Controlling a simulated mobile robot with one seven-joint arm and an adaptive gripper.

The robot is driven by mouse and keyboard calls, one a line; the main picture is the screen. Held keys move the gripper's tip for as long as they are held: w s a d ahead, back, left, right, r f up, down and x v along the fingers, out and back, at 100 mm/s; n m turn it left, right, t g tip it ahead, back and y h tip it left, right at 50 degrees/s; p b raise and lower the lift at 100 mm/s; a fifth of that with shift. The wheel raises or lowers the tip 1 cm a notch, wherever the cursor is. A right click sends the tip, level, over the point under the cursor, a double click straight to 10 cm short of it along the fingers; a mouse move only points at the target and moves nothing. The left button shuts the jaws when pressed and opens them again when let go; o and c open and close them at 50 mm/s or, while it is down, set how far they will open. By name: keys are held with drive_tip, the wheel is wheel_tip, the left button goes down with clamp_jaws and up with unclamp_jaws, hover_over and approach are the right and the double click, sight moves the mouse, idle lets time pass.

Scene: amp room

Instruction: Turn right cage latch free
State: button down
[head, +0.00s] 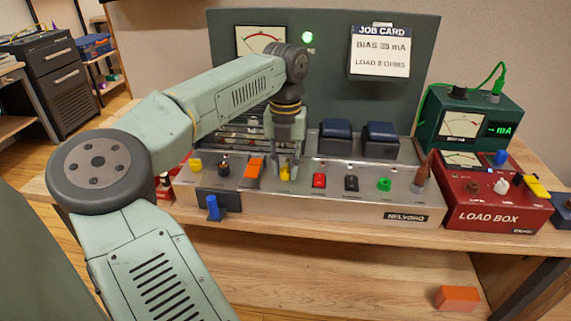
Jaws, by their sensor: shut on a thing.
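My gripper (288,172) points down at the amplifier chassis (300,203), with its fingers around a small yellow latch (284,173) on the top panel. It is shut on this latch, which is the right one of two yellow latches. The fingers partly cover it, and I cannot make out which way it is turned. The left yellow latch (195,164) stands near the chassis's left end. The wire cage (242,129) sits behind them, largely hidden by my arm and gripper.
Orange (254,166), red (319,180), black and green (384,184) parts line the chassis front. A brown-red pointed part (421,175) stands at right. Two dark blue transformers (336,138) sit behind. The red load box (490,205) is at right.

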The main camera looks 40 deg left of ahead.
drive_tip(key=m+p, duration=0.1)
drive_tip(key=m, duration=0.3)
drive_tip(key=shift+r+m, duration=0.1)
drive_tip(key=shift+m, duration=0.2)
drive_tip(key=m+p, duration=0.1)
drive_tip(key=m, duration=0.3)
drive_tip(key=shift+m, duration=0.3)
drive_tip(key=m+p, duration=0.1)
drive_tip(key=m, duration=0.3)
drive_tip(key=shift+m, duration=2.3)
drive_tip(key=shift+d, duration=0.1)
drive_tip(key=c, duration=1.3)
unclamp_jaws()
drive_tip(key=shift+c, duration=0.2)
